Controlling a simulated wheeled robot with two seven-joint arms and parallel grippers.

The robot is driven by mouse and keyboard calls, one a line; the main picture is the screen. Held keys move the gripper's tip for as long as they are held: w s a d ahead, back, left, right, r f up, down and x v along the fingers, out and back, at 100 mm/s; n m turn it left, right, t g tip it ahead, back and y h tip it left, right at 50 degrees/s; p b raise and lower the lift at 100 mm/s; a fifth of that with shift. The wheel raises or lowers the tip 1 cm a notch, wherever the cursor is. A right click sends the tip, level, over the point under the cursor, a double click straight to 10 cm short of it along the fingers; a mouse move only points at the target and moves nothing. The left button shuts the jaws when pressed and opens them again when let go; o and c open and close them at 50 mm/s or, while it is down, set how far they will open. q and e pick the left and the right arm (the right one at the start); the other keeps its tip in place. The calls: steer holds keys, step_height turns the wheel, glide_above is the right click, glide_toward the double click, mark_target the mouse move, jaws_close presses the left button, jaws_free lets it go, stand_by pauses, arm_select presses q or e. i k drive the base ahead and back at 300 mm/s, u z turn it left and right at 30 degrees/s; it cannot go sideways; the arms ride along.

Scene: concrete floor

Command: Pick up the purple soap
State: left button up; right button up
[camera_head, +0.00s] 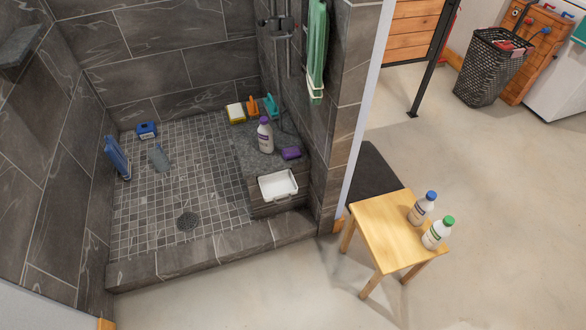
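The purple soap (291,153) is a small purple block. It lies on the grey stone ledge (262,202) at the right side of the shower, close to the tiled wall. A white bottle with a purple cap (265,136) stands just left of and behind it. A white open tray (278,186) sits on the ledge in front of it. Neither of my grippers is in view.
A low tiled curb (185,255) edges the shower, and a tiled wall (338,100) stands right of the ledge. A wooden stool (385,235) with two bottles stands on the right. The concrete floor in front is clear.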

mark_target(294, 151)
steer(key=z, duration=0.1)
steer(key=i, duration=1.35)
steer(key=u, duration=1.05)
